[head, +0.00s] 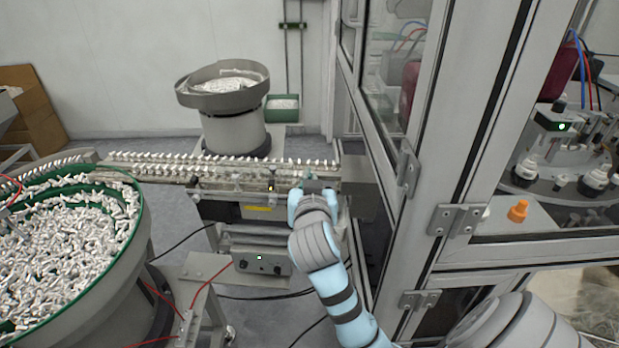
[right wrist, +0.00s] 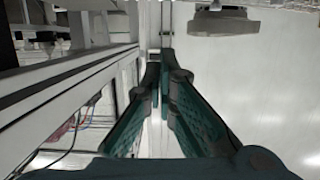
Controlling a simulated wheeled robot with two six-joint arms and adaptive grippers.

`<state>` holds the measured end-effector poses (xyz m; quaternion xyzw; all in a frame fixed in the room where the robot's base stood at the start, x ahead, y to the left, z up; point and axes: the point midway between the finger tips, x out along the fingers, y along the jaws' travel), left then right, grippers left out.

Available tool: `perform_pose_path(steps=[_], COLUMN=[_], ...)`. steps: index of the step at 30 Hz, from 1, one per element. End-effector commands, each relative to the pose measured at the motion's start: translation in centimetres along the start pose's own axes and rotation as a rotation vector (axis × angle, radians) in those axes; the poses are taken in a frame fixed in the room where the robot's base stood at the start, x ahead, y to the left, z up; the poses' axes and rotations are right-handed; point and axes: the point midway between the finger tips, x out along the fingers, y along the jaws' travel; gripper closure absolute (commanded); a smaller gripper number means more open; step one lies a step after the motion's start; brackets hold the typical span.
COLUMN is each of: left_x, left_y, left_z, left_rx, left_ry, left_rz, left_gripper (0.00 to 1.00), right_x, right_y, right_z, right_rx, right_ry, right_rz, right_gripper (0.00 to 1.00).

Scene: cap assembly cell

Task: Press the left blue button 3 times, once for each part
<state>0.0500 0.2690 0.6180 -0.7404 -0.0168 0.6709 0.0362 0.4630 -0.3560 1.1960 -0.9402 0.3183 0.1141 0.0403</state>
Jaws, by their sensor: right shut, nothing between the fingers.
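I cannot make out a blue button in either view. My right gripper (head: 312,183) is at the right end of the feed conveyor in the head view, small and partly hidden by its own wrist. In the right wrist view its dark green fingers (right wrist: 166,60) come together at the tips, shut and empty. No button shows at the fingertips. My left gripper is not in view.
The conveyor (head: 225,172) carries many white parts. A large green-rimmed bowl (head: 140,215) of parts stands at the left, a grey bowl feeder (head: 232,130) at the back. The machine frame (head: 455,110) stands close at the right, with an orange knob (head: 518,211) beside it.

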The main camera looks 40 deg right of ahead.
Motion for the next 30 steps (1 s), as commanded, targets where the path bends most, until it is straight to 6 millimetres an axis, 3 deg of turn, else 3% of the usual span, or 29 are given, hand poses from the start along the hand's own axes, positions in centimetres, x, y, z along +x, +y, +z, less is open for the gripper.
perform_pose_path(steps=[5,10,23,24,30], left_x=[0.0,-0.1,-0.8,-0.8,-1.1], left_y=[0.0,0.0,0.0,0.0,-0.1], left_z=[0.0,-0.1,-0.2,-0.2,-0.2], left_rx=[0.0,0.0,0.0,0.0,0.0], left_ry=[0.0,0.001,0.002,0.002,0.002], left_rz=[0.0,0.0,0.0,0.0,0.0], left_gripper=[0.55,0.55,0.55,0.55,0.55], right_x=[0.1,1.5,10.4,10.4,10.9], right_y=[0.0,-0.1,0.0,0.0,-0.1], right_z=[0.1,0.1,0.1,1.2,3.5], right_rx=[-0.003,-0.007,-0.005,-0.005,-0.004], right_ry=[-0.001,-0.001,-0.004,-0.007,-0.003], right_rz=[-0.001,-0.001,0.0,0.0,-0.002], right_gripper=[1.0,1.0,1.0,1.0,1.0])
